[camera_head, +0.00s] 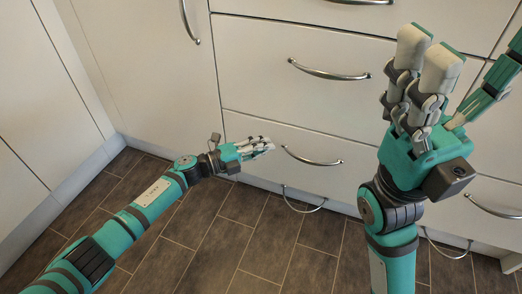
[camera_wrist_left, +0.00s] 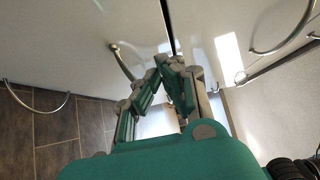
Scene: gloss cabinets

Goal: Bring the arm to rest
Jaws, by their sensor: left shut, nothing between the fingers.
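My left arm reaches in from the lower left in the head view. Its gripper (camera_head: 268,146) is shut and empty, low in front of the white drawers. The left wrist view shows the same gripper (camera_wrist_left: 170,66) with its teal and grey fingers drawn together and nothing between them. My right gripper (camera_head: 466,62) stands upright at the right of the head view. Two pale-tipped fingers are spread away from a teal finger, with nothing held between them. It overlaps the drawers behind it.
Gloss white drawers have curved metal handles, including an upper one (camera_head: 325,74) and a lower one (camera_head: 310,158) just right of the left gripper. A tall door handle (camera_head: 190,24) is at the upper left. The brown tiled floor (camera_head: 262,225) is clear.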

